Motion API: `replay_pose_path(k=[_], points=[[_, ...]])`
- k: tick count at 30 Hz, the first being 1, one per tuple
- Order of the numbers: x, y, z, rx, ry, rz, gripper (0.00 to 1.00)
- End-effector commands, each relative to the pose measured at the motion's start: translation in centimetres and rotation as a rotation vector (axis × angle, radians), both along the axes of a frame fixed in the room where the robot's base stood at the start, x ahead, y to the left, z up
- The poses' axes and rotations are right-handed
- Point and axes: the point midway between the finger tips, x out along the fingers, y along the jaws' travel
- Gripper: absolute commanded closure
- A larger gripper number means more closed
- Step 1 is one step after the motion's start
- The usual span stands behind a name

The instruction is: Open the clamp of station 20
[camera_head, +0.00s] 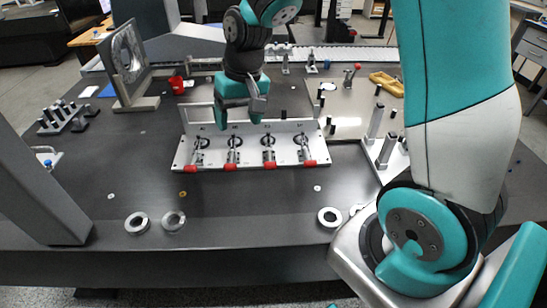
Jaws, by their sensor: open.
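A pale metal fixture plate (250,157) lies on the dark table, with several toggle clamps in a row. Each clamp has a red-tipped handle pointing toward the front edge: the far left handle (190,169), the second (231,167), the third (269,165) and the far right one (310,164). The station numbers are too small to read, so I cannot tell which clamp is station 20. My gripper (239,116) points down, open and empty, over the back of the plate near the second and third clamps. It partly hides the plate's upright back wall.
Steel rings (137,223) lie along the front of the table. A post rack (376,137) stands right of the plate. The table before the plate is mostly clear.

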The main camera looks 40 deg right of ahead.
Motion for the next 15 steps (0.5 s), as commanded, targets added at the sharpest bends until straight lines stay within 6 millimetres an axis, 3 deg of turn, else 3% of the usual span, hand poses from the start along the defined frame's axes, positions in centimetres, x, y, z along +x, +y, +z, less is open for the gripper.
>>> replay_pose_path(k=[1,3,7,10,15], points=[[2.0,-2.6,-1.4,-0.026,0.029,-0.097,0.3],[3.9,-5.6,-3.7,-0.059,0.05,-0.212,0.3],[5.9,-10.1,-7.2,-0.108,0.079,-0.367,0.3],[6.4,-12.1,-8.8,-0.13,0.091,-0.435,0.3],[6.6,-13.0,-10.6,-0.141,0.097,-0.466,0.3]])
